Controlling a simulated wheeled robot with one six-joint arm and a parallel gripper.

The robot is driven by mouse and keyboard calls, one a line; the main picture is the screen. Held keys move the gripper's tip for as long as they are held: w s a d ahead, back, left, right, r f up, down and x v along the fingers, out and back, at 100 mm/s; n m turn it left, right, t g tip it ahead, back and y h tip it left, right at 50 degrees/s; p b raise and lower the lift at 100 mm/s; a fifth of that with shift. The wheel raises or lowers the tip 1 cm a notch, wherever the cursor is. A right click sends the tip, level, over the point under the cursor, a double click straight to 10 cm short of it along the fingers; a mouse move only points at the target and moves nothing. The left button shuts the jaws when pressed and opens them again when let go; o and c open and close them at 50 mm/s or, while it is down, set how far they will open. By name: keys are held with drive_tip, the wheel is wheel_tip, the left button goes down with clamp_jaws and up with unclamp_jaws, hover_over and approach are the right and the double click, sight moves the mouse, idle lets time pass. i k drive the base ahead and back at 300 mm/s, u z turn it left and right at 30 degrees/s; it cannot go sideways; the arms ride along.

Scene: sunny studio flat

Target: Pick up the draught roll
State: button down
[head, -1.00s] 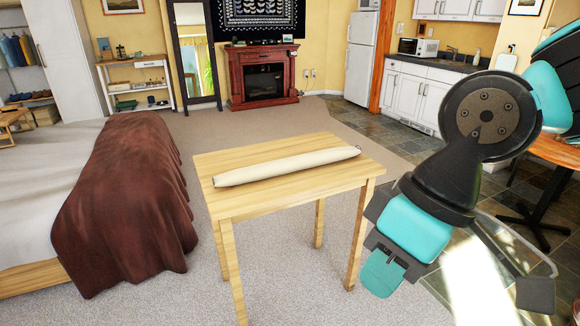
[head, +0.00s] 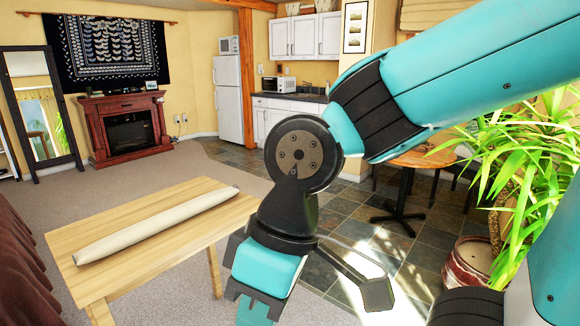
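The draught roll (head: 157,224) is a long, cream-coloured cylinder with tapering ends. It lies slantwise on a light wooden table (head: 115,271) at the lower left of the head view. My gripper (head: 254,308) hangs at the bottom middle, to the right of the roll in the picture and apart from it. Its teal and dark parts are seen from behind, and its fingertips are not clear, so I cannot see whether it is open. Nothing shows held in it.
A brown-covered bed (head: 22,268) edges in at the lower left. A red fireplace (head: 125,128) and white fridge (head: 229,103) stand at the back. A round table (head: 421,159) and potted plant (head: 470,262) are at right. Carpet behind the wooden table is clear.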

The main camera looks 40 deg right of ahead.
sight(128, 237)
drive_tip(key=z, duration=0.05)
drive_tip(key=i, duration=0.85)
drive_tip(key=u, duration=0.6)
drive_tip(key=i, duration=0.55)
drive_tip(key=u, duration=0.35)
